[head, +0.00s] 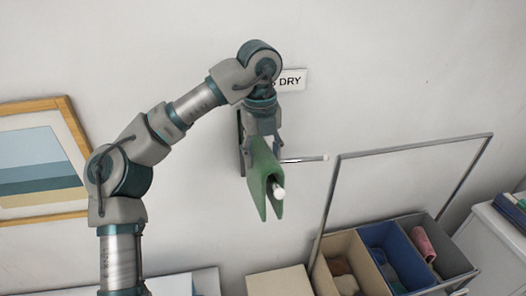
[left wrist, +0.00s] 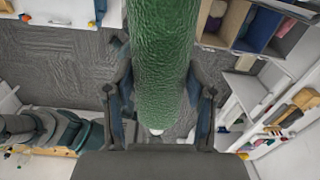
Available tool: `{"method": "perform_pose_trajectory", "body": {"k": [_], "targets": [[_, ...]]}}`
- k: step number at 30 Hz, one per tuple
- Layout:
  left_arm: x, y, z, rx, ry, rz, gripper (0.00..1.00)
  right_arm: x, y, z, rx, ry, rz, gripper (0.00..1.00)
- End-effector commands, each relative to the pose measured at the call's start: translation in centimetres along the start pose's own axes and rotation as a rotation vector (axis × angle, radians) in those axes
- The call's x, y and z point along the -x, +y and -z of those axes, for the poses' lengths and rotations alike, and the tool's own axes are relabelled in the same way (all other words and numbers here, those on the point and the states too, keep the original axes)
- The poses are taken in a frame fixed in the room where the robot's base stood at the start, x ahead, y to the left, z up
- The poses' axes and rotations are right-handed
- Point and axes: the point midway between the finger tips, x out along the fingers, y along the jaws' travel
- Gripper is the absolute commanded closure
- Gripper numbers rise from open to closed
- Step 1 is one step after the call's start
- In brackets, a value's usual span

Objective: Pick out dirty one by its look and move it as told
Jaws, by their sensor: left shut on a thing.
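A green cloth (head: 264,172) hangs folded at the wall, with two flaps pointing down. A peg with a white end (head: 279,193) shows at the flaps; I cannot tell whether it bears the cloth's weight. My left gripper (head: 262,140) is above the cloth and shut on it. In the left wrist view the green cloth (left wrist: 163,60) runs between the two fingers (left wrist: 162,105) and fills the middle. A wall sign reading "DRY" (head: 291,80) is partly hidden behind my left wrist. My right gripper is not in view.
A second peg (head: 305,159) sticks out to the right of the cloth. Below right stands a sorter with a metal frame (head: 332,200) and beige, blue and grey bins (head: 385,235) holding cloths. A framed picture (head: 40,165) hangs left. The wall at upper right is bare.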

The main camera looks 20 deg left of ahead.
Motion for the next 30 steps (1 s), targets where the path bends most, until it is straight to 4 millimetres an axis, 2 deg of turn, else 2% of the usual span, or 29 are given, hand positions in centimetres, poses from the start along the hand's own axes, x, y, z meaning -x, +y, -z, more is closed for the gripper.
{"method": "perform_pose_trajectory", "body": {"k": [4,14,15,18,30], "targets": [[-0.62,0.03,0.01,0.000,0.000,0.001,1.00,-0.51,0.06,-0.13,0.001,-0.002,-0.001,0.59],[-0.67,0.04,0.02,-0.001,0.000,0.001,1.00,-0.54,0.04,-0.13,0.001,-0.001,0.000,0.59],[-0.67,0.03,0.02,-0.001,0.000,0.001,0.42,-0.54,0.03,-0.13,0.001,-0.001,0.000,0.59],[-0.68,0.03,0.01,-0.001,0.000,0.001,0.17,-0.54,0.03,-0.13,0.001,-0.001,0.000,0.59],[-0.18,-0.02,0.01,0.000,0.000,0.000,0.15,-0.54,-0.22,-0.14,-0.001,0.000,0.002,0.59]]}}
